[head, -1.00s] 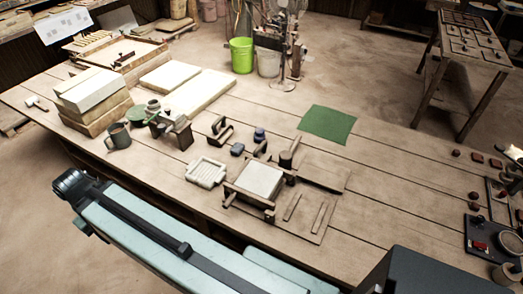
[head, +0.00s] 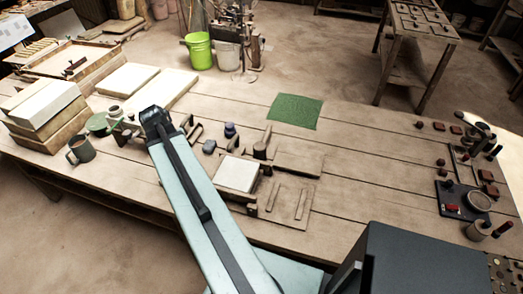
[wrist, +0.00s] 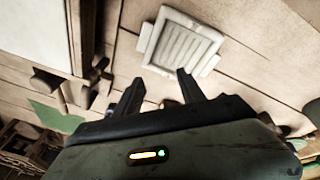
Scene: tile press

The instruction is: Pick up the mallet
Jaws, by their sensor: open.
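I cannot make out the mallet with certainty in the frames of now. A dark upright cylinder (head: 260,149) stands behind the pale slab of the press; whether it belongs to a mallet I cannot tell. My gripper (wrist: 157,88) is open and empty in the wrist view. Its two dark fingers point toward a pale ribbed tray (wrist: 185,42), with a gap between. In the head view my arm's end is over the bench near the mug, and it hides part of the bench and the ribbed tray. The fingers are hidden there.
The press's pale slab (head: 236,174) lies right of my arm. A green mat (head: 295,111) lies at the back. Small tools and a dark tray (head: 463,203) crowd the right. The bench between is largely clear.

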